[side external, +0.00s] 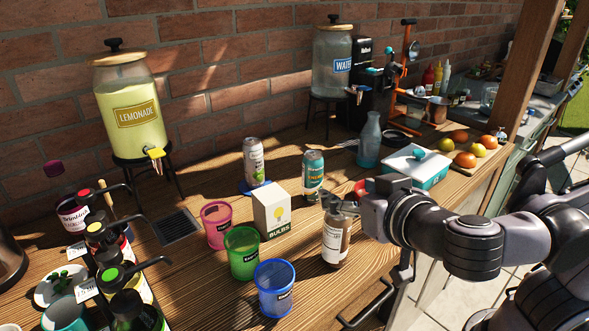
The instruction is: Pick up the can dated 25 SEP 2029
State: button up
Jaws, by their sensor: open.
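Two cans stand upright on the wooden table. One can (254,163) is pale with a green and dark print and stands on a blue coaster (258,187). The other can (313,176) is teal with an orange lower part. No date is readable on either can. My gripper (335,200) is open, just right of and in front of the teal can, at about the height of its lower part. In this view it overlaps the top of a brown bottle (336,240) with a white label. I cannot tell whether it touches the bottle or the can.
A white bulbs box (270,212) and pink (217,223), green (242,252) and blue (275,287) cups stand left of the bottle. Pump bottles crowd the left.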

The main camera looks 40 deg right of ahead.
aim_at(345, 230)
notch_tip(345, 230, down, 8)
jog(key=shift+f, duration=0.2)
jog(key=shift+x, duration=3.8)
jog(key=shift+c, duration=0.3)
grip_shut()
